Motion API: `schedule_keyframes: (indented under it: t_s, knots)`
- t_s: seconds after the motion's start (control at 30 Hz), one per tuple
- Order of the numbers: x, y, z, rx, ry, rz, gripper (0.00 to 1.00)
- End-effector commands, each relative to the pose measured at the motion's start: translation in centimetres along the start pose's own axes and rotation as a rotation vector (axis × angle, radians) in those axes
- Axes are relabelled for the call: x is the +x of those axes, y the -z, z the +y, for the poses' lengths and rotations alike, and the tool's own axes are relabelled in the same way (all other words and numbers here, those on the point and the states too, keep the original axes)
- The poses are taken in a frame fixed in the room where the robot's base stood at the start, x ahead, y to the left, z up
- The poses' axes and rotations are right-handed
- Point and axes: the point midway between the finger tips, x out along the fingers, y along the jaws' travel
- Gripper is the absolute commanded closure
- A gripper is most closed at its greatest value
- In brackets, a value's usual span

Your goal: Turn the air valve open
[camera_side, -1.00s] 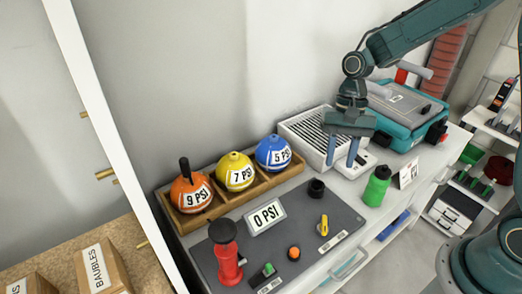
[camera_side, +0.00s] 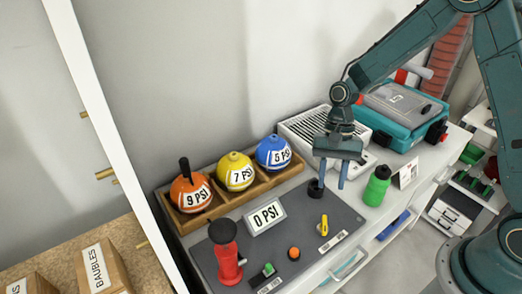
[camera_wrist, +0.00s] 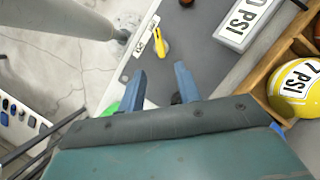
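The yellow air valve handle (camera_side: 324,225) stands on the grey panel (camera_side: 344,214), near its right edge. It also shows in the wrist view (camera_wrist: 160,43), beyond my fingertips and apart from them. My gripper (camera_side: 330,187) is open and empty, its blue fingers pointing down above the panel's back right corner, behind the valve. One finger overlaps the black round socket (camera_side: 315,188) in the side view; I cannot tell if they touch. In the wrist view the two fingers of my gripper (camera_wrist: 158,82) are spread apart.
A 0 PSI sign (camera_side: 265,216), a red pump (camera_side: 226,262), and green (camera_side: 268,270) and orange (camera_side: 294,253) buttons share the panel. A wooden rack (camera_side: 219,208) holds three PSI balls. A green bottle (camera_side: 377,186) stands right of my gripper.

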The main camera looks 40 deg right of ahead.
Motion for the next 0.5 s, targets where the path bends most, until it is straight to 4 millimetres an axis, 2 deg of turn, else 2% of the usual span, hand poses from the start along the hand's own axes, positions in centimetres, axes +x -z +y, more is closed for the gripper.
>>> schedule_keyframes:
  t_s: [0.5]
  knots:
    - [8.0,-0.1,0.1,0.0,-0.005,-0.004,0.66]
